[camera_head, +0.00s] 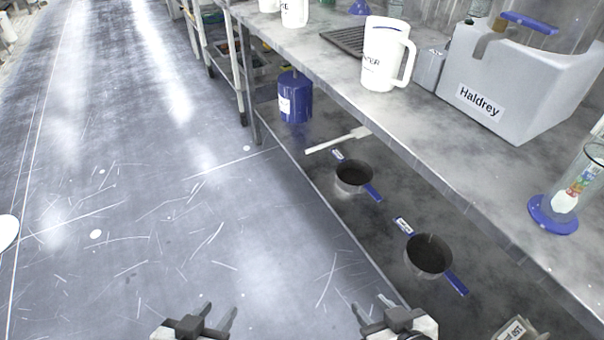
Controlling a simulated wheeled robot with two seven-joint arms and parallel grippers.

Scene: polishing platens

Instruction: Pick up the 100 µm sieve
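Two round metal sieves with dark mesh and blue handles lie on the lower shelf at the right: a farther sieve (353,174) and a nearer sieve (429,255). Each has a small white label on a blue tab, too small to read, so I cannot tell which is 100 µm. My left gripper (221,308) is at the bottom edge over the floor, fingers apart and empty. My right gripper (369,304) is at the bottom edge, left of and nearer than the nearer sieve, fingers apart and empty. Neither gripper touches a sieve.
A labelled object (513,330) is cut off at the bottom edge. A blue container (295,97) and a white brush-like tool (338,140) are near the lower shelf's far end. The upper bench overhangs, holding a white jug (385,55) and a grey Haldrey box (520,85).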

